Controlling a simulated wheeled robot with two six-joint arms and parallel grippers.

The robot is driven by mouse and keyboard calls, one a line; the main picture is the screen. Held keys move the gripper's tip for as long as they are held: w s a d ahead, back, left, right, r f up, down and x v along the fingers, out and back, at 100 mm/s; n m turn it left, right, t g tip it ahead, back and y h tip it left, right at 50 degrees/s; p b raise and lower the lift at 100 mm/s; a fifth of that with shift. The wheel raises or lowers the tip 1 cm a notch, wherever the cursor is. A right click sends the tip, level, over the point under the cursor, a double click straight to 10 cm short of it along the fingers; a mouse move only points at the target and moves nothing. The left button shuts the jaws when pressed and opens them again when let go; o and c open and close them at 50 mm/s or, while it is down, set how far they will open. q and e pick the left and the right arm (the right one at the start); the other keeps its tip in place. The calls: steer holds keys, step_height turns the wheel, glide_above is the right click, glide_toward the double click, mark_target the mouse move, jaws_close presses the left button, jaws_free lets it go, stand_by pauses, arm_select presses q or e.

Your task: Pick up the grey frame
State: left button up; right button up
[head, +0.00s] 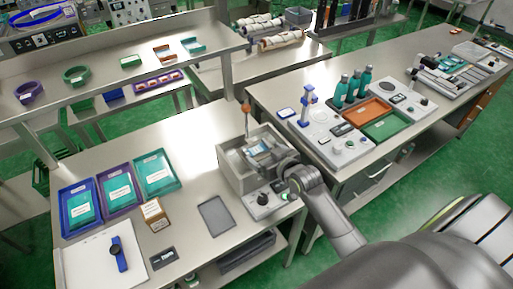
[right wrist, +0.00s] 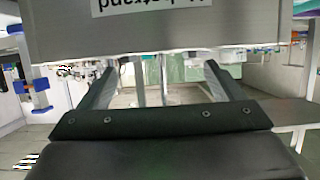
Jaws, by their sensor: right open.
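A flat grey frame (head: 216,215), a rectangle with a thin raised rim, lies on the steel table to the left of the grey applicator machine (head: 236,178). My right gripper (head: 272,163) is at the right side of the machine's open top, apart from the frame. In the right wrist view, its two fingers (right wrist: 160,75) are spread apart with nothing clearly held between them. A grey panel with upside-down lettering (right wrist: 160,25) fills the upper part of that view. My left gripper is not in view.
Blue, purple and green trays (head: 120,188) stand left of the frame, with a small cardboard box (head: 154,214) nearer it. A white board with a blue strap (head: 119,254) lies at the front left. The bench behind holds teal bottles (head: 347,88).

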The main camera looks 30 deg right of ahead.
mark_target(260, 154)
steer(key=shift+p+x, duration=0.5)
steer(key=shift+x, duration=1.6)
steer(key=shift+r, duration=0.1)
steer(key=c, duration=0.6)
